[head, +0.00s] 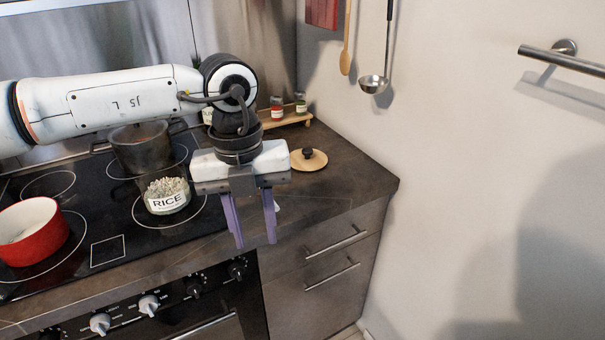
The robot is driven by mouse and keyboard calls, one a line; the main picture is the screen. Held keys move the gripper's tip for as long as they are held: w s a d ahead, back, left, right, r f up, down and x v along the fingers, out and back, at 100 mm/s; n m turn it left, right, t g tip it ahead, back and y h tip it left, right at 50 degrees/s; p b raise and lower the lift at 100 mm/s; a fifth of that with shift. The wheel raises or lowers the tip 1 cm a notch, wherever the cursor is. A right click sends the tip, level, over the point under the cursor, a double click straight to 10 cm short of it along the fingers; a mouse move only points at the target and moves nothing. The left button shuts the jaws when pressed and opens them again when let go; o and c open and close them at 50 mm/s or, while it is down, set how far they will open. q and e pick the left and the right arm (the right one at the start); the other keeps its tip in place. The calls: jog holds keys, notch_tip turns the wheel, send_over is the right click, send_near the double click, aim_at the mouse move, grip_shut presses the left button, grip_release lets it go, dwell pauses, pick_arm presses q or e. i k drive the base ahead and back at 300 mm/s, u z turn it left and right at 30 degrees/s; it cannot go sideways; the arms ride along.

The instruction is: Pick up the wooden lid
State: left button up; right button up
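The wooden lid (308,160) is a round, light-brown disc with a dark knob on top. It lies flat on the dark countertop to the right of the stove. My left gripper (255,240) comes in from the left and points down, with its two purple fingers apart and nothing visible between them. It is in front of and to the left of the lid in the picture, not touching it. My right gripper is not in view.
The stove holds a dark pot (140,150), a rice jar (167,196) and a red pot (32,231). A small wooden rack (290,121) with spice jars stands behind the lid. A wall borders the counter (345,182) on the right.

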aim_at(308, 159)
jog(key=z, duration=0.3)
jog(key=i, duration=1.3)
jog(key=u, duration=0.15)
